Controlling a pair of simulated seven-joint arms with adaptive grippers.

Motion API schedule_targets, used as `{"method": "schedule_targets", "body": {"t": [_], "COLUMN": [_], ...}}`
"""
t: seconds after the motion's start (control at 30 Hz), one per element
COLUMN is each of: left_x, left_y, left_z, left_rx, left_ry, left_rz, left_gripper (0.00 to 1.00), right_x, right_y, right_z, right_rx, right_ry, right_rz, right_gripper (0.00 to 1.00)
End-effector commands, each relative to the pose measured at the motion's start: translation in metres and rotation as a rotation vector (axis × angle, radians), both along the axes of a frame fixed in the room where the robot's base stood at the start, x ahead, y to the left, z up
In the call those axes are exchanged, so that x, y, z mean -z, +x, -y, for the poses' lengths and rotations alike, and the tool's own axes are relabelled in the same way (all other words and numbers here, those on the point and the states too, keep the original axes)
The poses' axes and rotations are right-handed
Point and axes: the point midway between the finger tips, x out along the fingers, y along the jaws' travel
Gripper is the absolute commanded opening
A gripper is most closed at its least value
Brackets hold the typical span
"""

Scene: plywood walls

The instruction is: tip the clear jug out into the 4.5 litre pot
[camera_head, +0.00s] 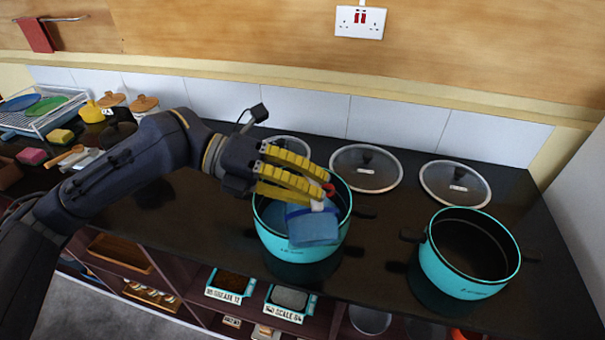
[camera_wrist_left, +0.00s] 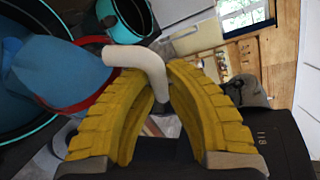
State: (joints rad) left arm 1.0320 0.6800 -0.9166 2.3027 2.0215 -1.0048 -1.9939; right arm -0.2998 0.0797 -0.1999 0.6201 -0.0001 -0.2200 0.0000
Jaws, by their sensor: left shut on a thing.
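My left gripper (camera_head: 318,191) has its yellow fingers shut on the pale handle of the clear jug (camera_head: 313,228). The jug looks blue inside, has a red rim, and is held tilted at the mouth of the left teal pot (camera_head: 279,246). Blue also shows inside that pot. In the left wrist view, the jug (camera_wrist_left: 55,72) is at the left and its handle is between the fingers (camera_wrist_left: 165,95). A second teal pot (camera_head: 460,277) stands at the right and looks dark inside. The writing on both pots is too small to read. My right gripper is out of view.
Several glass lids (camera_head: 366,168) lie along the back of the dark counter (camera_head: 395,215). A dish rack (camera_head: 40,108), sponges and lidded jars stand at the far left. Shelves with labelled boxes (camera_head: 230,285) are below the front edge.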

Motion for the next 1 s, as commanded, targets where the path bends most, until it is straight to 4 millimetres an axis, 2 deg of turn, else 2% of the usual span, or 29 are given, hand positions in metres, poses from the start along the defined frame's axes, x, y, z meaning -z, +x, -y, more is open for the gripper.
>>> {"method": "schedule_targets", "body": {"t": [1.0], "left_x": [-0.0021], "left_y": [0.0106], "left_z": [-0.0005], "left_rx": [0.003], "left_ry": [-0.019], "left_rz": [-0.099], "left_gripper": [0.0], "right_x": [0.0], "right_y": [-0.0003], "right_z": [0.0], "right_rx": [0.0], "right_ry": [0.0], "right_rz": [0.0], "right_gripper": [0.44]}}
